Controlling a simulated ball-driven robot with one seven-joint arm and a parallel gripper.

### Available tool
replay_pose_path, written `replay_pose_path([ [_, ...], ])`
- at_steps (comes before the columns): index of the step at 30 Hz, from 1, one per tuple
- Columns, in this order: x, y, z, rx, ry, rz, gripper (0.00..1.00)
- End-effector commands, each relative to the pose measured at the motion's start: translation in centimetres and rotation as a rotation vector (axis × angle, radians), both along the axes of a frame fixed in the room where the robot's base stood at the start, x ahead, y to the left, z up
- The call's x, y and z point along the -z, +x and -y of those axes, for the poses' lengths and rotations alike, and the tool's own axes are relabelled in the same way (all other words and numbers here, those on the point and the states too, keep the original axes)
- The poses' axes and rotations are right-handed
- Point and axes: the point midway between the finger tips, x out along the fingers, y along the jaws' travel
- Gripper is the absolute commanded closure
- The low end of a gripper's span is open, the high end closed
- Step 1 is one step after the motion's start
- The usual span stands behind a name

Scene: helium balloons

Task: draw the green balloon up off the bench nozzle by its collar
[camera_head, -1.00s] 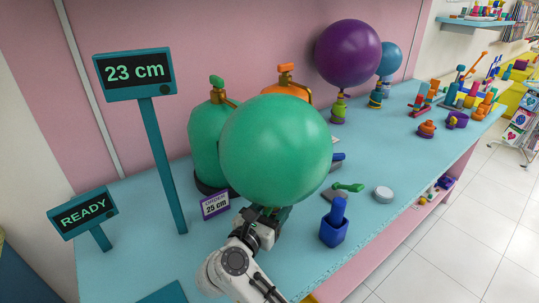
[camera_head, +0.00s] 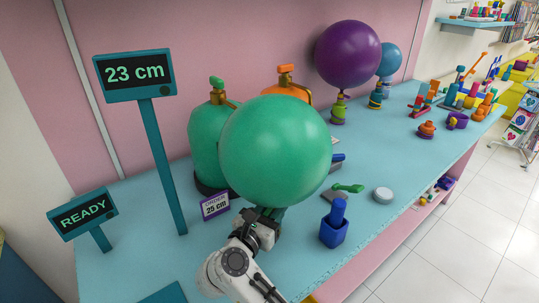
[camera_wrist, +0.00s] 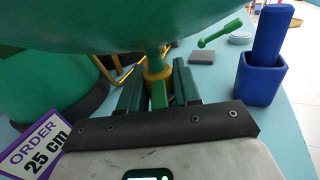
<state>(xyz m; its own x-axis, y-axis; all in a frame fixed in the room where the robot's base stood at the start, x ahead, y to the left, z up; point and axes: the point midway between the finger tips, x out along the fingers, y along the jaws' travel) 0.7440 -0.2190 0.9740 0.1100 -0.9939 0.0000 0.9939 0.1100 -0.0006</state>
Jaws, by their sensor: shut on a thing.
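The green balloon (camera_head: 275,150) is large and round and stands upright over the bench. It fills the top of the wrist view (camera_wrist: 160,25), where its neck (camera_wrist: 156,57) runs down to a yellow ring (camera_wrist: 157,73) with a green piece below. My gripper (camera_head: 268,213) is directly under the balloon. In the wrist view its dark green fingers (camera_wrist: 158,92) stand on both sides of the collar and are shut on it. The bench nozzle is hidden behind the fingers and my wrist, so I cannot tell whether the collar still touches it.
A green gas cylinder (camera_head: 206,145) stands close behind the balloon on the left, with an order card (camera_head: 215,206) reading 25 cm. A display (camera_head: 135,73) reads 23 cm; a smaller sign (camera_head: 83,213) reads READY. A blue holder (camera_head: 334,230) stands to the right. A purple balloon (camera_head: 348,53) is farther back.

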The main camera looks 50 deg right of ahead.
Motion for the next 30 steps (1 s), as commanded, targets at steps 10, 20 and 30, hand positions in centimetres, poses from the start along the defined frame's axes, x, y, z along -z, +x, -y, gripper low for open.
replay_pose_path([
  [10,-1.1,0.0,0.0,-0.001,-0.001,0.001,1.00],
  [20,-1.9,0.0,0.0,-0.001,0.000,0.001,1.00],
  [30,-2.2,0.0,0.0,0.000,0.000,0.000,1.00],
])
